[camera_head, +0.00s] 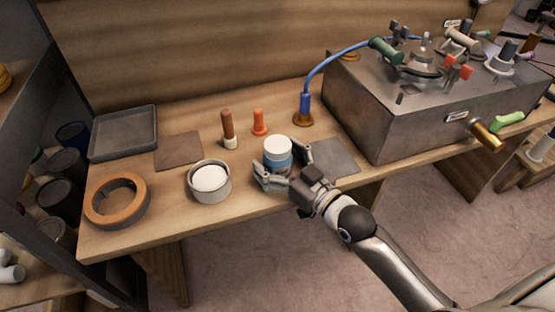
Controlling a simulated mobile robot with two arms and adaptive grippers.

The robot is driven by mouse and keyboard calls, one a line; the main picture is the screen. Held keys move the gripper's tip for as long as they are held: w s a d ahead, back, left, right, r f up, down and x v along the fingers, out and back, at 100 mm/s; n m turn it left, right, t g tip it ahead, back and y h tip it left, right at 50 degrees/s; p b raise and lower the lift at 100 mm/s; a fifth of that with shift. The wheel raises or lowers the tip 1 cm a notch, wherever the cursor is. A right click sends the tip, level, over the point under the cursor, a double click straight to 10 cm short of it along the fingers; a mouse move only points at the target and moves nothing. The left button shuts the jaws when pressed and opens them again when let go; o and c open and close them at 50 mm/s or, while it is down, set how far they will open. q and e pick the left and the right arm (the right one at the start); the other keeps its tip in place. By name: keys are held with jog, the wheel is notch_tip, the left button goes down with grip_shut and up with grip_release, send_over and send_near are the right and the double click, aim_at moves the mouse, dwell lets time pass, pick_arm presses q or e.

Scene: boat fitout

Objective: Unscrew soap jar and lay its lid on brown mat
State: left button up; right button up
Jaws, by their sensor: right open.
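A jar with a blue body (277,162) and a white lid (277,146) stands upright near the front edge of the wooden bench; I take it for the soap jar. The lid is on it. My right gripper (281,163) is open, with its fingers on either side of the jar's body, below the lid. I cannot tell whether the fingers touch it. The brown mat (179,151) lies flat and bare at the back left. My left gripper is out of view.
A round tin with white contents (209,179) stands between jar and orange ring (116,200). A brown-handled tool (228,128) and an orange peg (259,122) stand behind. A grey mat (335,159) lies right of the jar, near a large metal box (400,125). A grey tray (124,134) is far left.

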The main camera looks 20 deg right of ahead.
jog(key=c, duration=1.3)
jog(key=shift+s+r, duration=0.1)
jog(key=shift+r, duration=0.05)
jog(key=shift+s+d+r, duration=0.1)
jog(key=shift+r, duration=0.1)
jog(key=shift+s+d+r+p, duration=0.25)
jog(key=shift+s+r+p, duration=0.15)
jog(key=shift+s+r, duration=0.25)
pick_arm(q)
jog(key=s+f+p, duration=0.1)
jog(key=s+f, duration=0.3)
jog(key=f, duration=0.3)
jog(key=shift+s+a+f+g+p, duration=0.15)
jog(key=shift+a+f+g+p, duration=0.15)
jog(key=shift+p, duration=0.1)
pick_arm(e)
jog(key=s+d+r, duration=0.1)
jog(key=s+r, duration=0.1)
jog(key=s, duration=0.1)
jog(key=s+d+r, duration=0.2)
jog(key=s, duration=0.2)
jog(key=s+d+r, duration=0.2)
jog(key=s, duration=0.2)
jog(key=o, duration=0.7)
jog(key=c, duration=0.9)
